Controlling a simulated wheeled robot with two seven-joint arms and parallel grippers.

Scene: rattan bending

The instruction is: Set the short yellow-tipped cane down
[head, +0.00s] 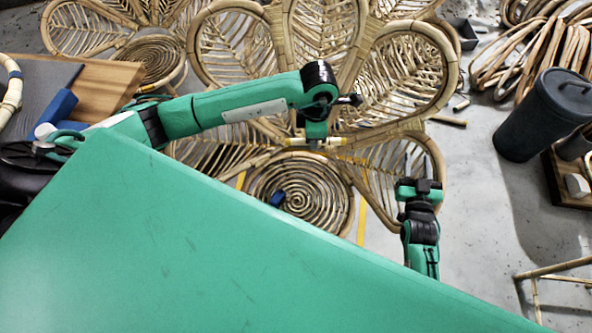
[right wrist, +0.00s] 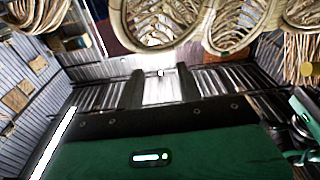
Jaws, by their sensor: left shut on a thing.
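The short yellow-tipped cane (head: 333,141) is held crosswise in my left gripper (head: 315,140), in the head view. It hangs above the rattan spiral seat, in front of the petal-shaped rattan backs; the gap under it cannot be judged. The left jaws are shut on the cane's middle and hide that part. My right gripper (head: 418,168) points away from me to the right of the spiral seat, with its fingers apart. In the right wrist view its two dark fingers (right wrist: 160,90) stand apart with nothing between them.
A rattan spiral seat (head: 300,200) and petal-shaped backs (head: 395,75) fill the middle. A dark lidded bin (head: 540,118) stands at right, with coiled rattan (head: 525,55) behind it. A loose cane piece (head: 447,120) lies on the floor.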

